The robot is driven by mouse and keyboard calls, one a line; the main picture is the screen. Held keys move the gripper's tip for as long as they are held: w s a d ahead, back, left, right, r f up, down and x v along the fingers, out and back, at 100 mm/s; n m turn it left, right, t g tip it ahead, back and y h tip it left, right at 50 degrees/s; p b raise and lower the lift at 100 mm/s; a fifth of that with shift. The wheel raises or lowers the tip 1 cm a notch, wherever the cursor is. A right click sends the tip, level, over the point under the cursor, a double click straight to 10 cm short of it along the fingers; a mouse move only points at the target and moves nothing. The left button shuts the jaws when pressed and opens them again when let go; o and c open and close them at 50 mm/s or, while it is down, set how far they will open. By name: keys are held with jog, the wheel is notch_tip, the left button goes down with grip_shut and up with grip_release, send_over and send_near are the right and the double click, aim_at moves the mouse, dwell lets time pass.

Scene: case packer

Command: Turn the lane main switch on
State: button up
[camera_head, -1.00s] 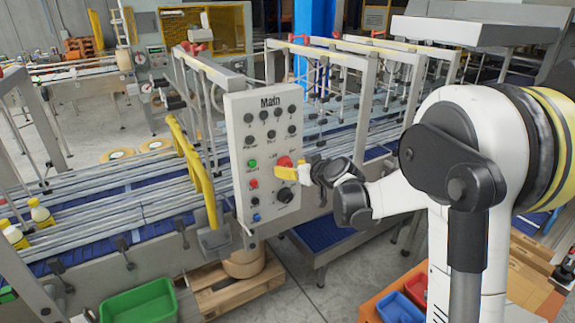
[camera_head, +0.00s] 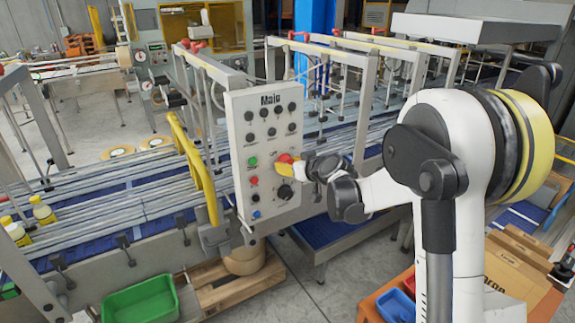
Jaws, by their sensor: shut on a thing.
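The grey control panel (camera_head: 236,133) marked "Main" stands upright on the lane's near side. It carries black, green, red and blue buttons and a large black round knob (camera_head: 285,192). A red switch (camera_head: 285,158) with a yellow part beside it sits above that knob. My gripper (camera_head: 293,171) reaches in from the right and is shut at this red and yellow switch, on the panel's right side. The fingertips are small here and partly merge with the yellow part, so the exact grip and the switch's position cannot be read.
A yellow guard bar (camera_head: 193,165) stands left of the panel along the conveyor (camera_head: 125,195). A green bin (camera_head: 139,300) and a wooden pallet (camera_head: 225,290) are on the floor below. Cardboard boxes (camera_head: 515,260) lie at the right. Bare floor (camera_head: 315,290) shows between.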

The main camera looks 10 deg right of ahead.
jog(key=m+y+b, duration=0.1)
jog(key=m+b, duration=0.1)
jog(key=b, duration=0.1)
jog(key=shift+f+m+y+b, duration=0.15)
jog(key=shift+m+y+b, duration=0.15)
jog(key=shift+b, duration=0.1)
jog(key=m+y+b, duration=0.2)
jog(key=m+b, duration=0.1)
jog(key=b, duration=0.1)
jog(key=shift+m+g+y+b, duration=0.4)
jog(key=m+y+b, duration=0.1)
jog(key=m+b, duration=0.2)
jog(key=shift+a+t+y+b, duration=0.1)
jog(key=shift+t+y+b, duration=0.2)
jog(key=shift+y+b, duration=0.1)
jog(key=shift+r+m+t+y+b, duration=0.15)
jog(key=shift+m+t+y+b, duration=0.15)
jog(key=shift+m+b, duration=0.6)
jog(key=shift+r+m+t+y+b, duration=0.25)
jog(key=shift+m+b, duration=0.3)
jog(key=shift+m, duration=0.55)
jog(key=shift+y, duration=0.25)
jog(key=o, duration=1.1)
jog(key=shift+w+a+f, duration=0.1)
jog(key=shift+o, duration=0.2)
